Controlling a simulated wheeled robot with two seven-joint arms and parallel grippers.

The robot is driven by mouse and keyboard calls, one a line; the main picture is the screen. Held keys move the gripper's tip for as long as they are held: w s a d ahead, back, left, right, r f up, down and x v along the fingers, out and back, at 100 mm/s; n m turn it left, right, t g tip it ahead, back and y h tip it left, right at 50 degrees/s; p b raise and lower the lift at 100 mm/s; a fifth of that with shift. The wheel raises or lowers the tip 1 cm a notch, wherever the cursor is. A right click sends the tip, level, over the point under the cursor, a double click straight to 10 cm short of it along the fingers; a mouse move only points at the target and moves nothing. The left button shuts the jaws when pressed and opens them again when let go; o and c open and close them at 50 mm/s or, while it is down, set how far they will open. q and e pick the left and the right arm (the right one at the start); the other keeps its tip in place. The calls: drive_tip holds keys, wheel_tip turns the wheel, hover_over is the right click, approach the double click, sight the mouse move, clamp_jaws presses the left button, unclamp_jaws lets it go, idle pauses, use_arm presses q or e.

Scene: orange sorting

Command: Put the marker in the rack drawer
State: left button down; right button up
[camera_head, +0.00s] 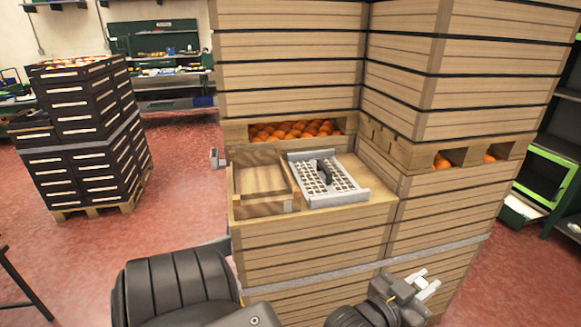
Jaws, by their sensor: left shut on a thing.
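My left gripper (431,287) is low at the right, in front of the crate stack. Its two pale fingertips point to the right and up. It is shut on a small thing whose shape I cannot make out. I cannot pick out a marker for certain. An open wooden drawer-like box (291,205) sits on the crate ledge, beyond and left of the gripper. Beside it lies a grey slotted rack or tray (347,197) with a dark curved piece (323,172) on it. I cannot tell which is the rack drawer. My right gripper is out of view.
Tall wooden crates (290,60) rise behind the ledge, with oranges (295,130) showing in gaps. Green-framed shelving (550,170) is at right. Red floor (185,190) is open at left.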

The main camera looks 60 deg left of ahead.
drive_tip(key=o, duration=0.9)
use_arm(q)
drive_tip(key=w+a+r+n+g+y, duration=0.25)
drive_tip(key=w+a+y, duration=0.25)
drive_tip(key=w+a, duration=0.3)
drive_tip(key=w+a+r+n+g+y, duration=0.1)
drive_tip(key=w+a+r+n+y, duration=0.4)
drive_tip(key=a, duration=0.4)
drive_tip(key=w+a+r+n+g+y, duration=0.1)
drive_tip(key=a+r+n+g+y, duration=0.3)
drive_tip(key=a, duration=0.3)
drive_tip(key=w+a+r+n+g+y, duration=0.2)
drive_tip(key=a+n+g+y, duration=0.1)
drive_tip(key=a+g, duration=0.35)
drive_tip(key=shift+t, duration=0.5)
drive_tip(key=f, duration=0.3)
drive_tip(key=a+f, duration=0.1)
drive_tip(key=f, duration=0.1)
drive_tip(key=shift+s+f, duration=0.2)
drive_tip(key=shift+f, duration=0.15)
drive_tip(key=shift+d+f+p, duration=0.1)
drive_tip(key=shift+f+p, duration=0.25)
drive_tip(key=shift+f, duration=1.7)
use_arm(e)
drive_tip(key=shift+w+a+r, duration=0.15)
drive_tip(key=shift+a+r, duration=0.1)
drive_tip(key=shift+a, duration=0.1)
